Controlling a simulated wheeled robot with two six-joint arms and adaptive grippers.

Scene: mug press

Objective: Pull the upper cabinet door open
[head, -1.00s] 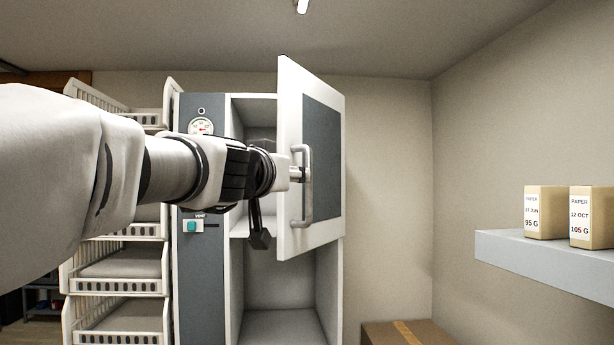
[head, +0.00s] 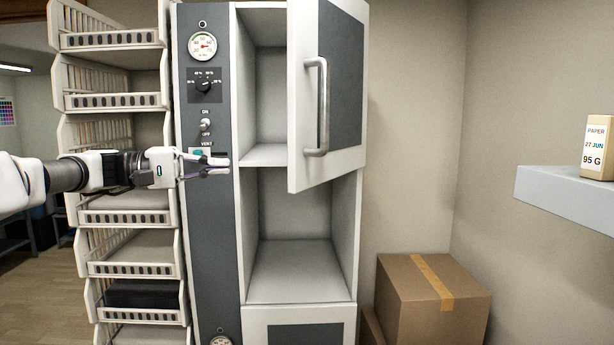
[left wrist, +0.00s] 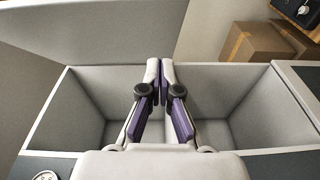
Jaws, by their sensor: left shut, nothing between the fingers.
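The upper cabinet door (head: 345,85) stands swung open to the right, with a dark panel and a grey bar handle (head: 318,108) on its face. The cabinet (head: 212,255) shows an empty upper compartment (head: 268,105) and an empty lower compartment below it. My left gripper (head: 228,168) is shut and empty in front of the control strip, left of the door and apart from the handle. In the left wrist view its fingers (left wrist: 166,68) meet at the tips, with the cabinet compartments behind them. My right gripper is in neither view.
The control strip carries a gauge (head: 202,46), a dial (head: 205,84) and a switch (head: 206,124). White stacked baskets (head: 122,215) stand left of the cabinet. A cardboard box (head: 430,305) sits at the lower right. A wall shelf (head: 565,200) holds a paper pack (head: 597,148).

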